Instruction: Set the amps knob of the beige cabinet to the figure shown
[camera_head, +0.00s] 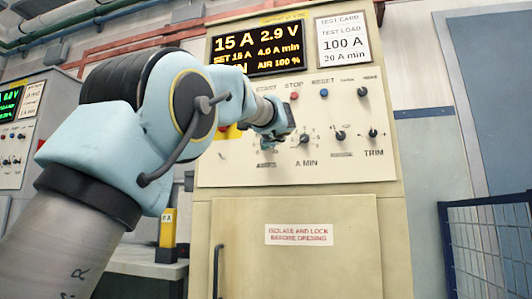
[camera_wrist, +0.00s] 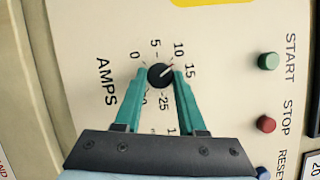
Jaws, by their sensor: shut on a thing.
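The beige cabinet (camera_head: 300,235) stands ahead. Its black amps knob (camera_wrist: 160,75) shows in the wrist view, with a reddish pointer line aimed to the upper right, near the 15 mark. My gripper (camera_wrist: 160,82) is shut on the knob, a teal finger on each side. The fingers cover part of the dial. In the head view, my gripper (camera_head: 270,142) hides the knob. The dark display (camera_head: 258,48) reads 15 A, 2.9 V, 4.0 A min and AIR 100%; its set line looks like 15 A. The test card (camera_head: 343,42) reads TEST LOAD 100 A, 20 A min.
The A min knob (camera_head: 304,139) is close right of my gripper. The red stop button (camera_head: 295,96) and blue reset button (camera_head: 323,92) are above. The trim knob (camera_head: 373,133) is farther right. A blue mesh barrier (camera_head: 490,250) stands at lower right.

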